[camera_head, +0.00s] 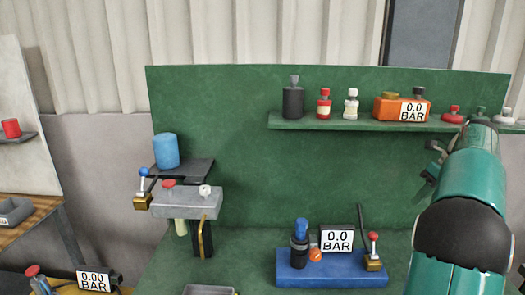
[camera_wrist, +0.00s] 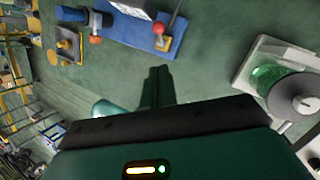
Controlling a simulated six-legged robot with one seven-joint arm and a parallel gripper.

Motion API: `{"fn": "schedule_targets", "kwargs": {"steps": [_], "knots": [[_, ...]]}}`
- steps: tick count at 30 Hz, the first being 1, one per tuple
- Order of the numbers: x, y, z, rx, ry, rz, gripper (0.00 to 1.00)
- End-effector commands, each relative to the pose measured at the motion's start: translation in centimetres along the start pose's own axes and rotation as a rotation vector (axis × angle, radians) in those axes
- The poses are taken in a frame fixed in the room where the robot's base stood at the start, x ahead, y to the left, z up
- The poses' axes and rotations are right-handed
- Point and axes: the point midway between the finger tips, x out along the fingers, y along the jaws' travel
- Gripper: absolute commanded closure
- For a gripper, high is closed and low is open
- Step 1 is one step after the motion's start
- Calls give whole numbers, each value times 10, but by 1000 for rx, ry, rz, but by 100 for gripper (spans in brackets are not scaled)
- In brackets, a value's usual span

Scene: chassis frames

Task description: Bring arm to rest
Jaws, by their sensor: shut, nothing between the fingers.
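My arm's teal links with a black joint rise along the right side of the head view. The end of the arm lies in front of the green panel (camera_head: 330,170), near the right end of its shelf. My gripper (camera_wrist: 158,72) shows in the wrist view as dark fingers close together, shut and empty. They are over the green bench top (camera_wrist: 215,45), apart from the things on it. In the head view the gripper is mostly hidden behind or merged with the arm.
A blue base (camera_head: 330,280) with a gauge and a red-knobbed lever (camera_head: 373,250) stands left of my arm. The shelf (camera_head: 350,126) carries bottles and an orange gauge box (camera_head: 390,108). A grey valve block (camera_head: 187,204) is further left. A clear-sided holder (camera_wrist: 255,65) lies right in the wrist view.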

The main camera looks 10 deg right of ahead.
Motion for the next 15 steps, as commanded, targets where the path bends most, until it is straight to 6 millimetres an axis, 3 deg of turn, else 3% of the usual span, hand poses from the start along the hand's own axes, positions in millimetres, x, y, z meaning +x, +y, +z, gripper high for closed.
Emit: {"fn": "schedule_targets", "kwargs": {"steps": [5,8,15], "knots": [[-1,26,8,-125,-2,-11,100],[1,61,15,-307,0,-30,100],[17,164,17,-872,38,-80,100]]}}
